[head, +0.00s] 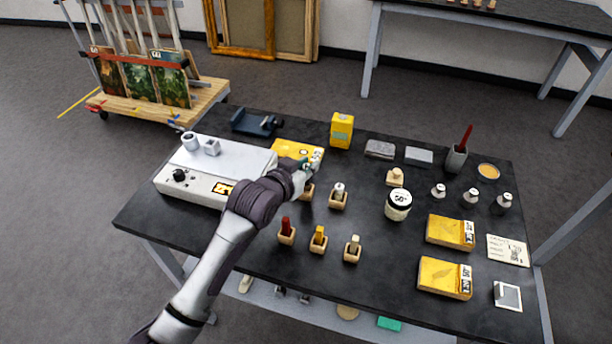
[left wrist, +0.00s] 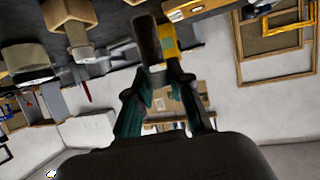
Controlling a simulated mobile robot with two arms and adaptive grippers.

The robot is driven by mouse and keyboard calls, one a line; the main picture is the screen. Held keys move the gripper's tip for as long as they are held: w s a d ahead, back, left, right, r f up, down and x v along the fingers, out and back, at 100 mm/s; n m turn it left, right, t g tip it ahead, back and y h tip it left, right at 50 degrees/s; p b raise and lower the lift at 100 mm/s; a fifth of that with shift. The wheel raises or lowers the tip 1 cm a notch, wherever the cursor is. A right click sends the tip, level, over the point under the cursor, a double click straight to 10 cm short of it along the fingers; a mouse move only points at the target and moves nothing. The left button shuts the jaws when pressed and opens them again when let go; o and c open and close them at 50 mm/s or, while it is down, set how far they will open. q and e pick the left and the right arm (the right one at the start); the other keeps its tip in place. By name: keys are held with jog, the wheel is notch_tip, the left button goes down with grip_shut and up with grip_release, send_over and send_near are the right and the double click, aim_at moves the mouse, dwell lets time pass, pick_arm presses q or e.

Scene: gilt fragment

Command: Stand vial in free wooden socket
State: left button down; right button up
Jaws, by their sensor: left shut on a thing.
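My left gripper (head: 306,167) is above the table, at the near edge of a yellow box. In the left wrist view the gripper (left wrist: 157,72) is shut on a dark vial (left wrist: 147,38), which stands out beyond the fingertips. In the head view the vial is hardly visible. A wooden socket (head: 307,194) is just below the gripper, partly hidden; I cannot tell whether it is empty. The socket (head: 338,202) to its right holds a grey-capped vial (head: 339,188). Three nearer sockets hold a red (head: 286,223), a yellow (head: 319,233) and a pale item (head: 353,243). My right gripper is not in view.
A white instrument (head: 212,172) stands left, beside my forearm. The flat yellow box (head: 290,150) and an upright yellow box (head: 341,131) are behind the gripper. A white jar (head: 398,205) and several small bottles are right. The table (head: 385,278) is bare in front of the sockets.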

pick_arm(q)
jog(key=shift+w+a+f, duration=0.15)
jog(key=shift+w+f, duration=0.05)
jog(key=shift+w, duration=0.1)
jog(key=shift+f, duration=2)
jog(key=shift+f, duration=0.1)
jog(key=c, duration=1.1)
grip_release()
jog(key=shift+o, duration=0.2)
